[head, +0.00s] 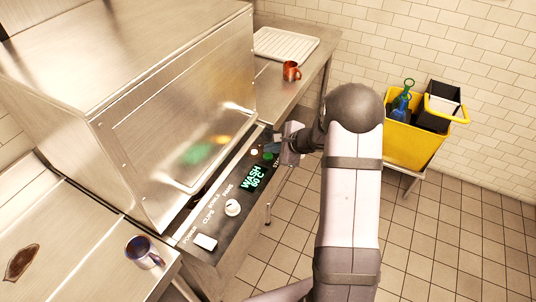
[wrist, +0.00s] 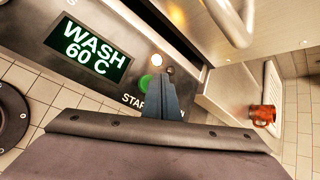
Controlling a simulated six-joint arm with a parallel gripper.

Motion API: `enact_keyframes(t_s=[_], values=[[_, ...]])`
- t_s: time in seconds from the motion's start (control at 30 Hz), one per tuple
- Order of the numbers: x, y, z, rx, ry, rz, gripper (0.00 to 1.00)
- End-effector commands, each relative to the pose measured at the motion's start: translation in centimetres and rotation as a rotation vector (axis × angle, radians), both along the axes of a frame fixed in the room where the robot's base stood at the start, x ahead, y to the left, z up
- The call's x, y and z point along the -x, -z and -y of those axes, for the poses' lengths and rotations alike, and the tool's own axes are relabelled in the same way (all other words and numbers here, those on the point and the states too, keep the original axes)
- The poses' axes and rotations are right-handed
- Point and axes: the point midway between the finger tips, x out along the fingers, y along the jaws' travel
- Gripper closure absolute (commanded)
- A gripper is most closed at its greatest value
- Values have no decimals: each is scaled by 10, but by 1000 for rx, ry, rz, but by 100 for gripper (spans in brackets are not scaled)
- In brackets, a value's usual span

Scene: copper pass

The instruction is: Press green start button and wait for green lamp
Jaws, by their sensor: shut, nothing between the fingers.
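The green start button (wrist: 145,84) is on the dark control panel, above the partly covered START lettering in the wrist view. In the head view the green button (head: 268,156) shows just beside my fingertips. A small pale, bright lamp (wrist: 156,60) sits next to the button, and it also shows in the head view (head: 254,152); it looks whitish, not green. My gripper (wrist: 167,76) is shut and empty, its fingertips over the panel right beside the button. I cannot tell whether they touch it. In the head view my gripper (head: 274,146) reaches in from the right.
The panel display (head: 254,178) reads WASH 60 C, with a white knob (head: 232,208) and a power switch (head: 205,242) nearby. The steel hood (head: 180,125) stands behind. An orange mug (head: 291,71), blue mug (head: 143,252) and yellow bucket (head: 408,145) are clear of my gripper.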

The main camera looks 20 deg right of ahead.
Motion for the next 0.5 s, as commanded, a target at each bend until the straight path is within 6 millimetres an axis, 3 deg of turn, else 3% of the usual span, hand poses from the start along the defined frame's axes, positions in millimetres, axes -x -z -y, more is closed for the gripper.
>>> enact_keyframes(t_s=[0.3,0.5], values=[[0,-1,0,0,0,0,100],[0,-13,0,0,-1,2,100]])
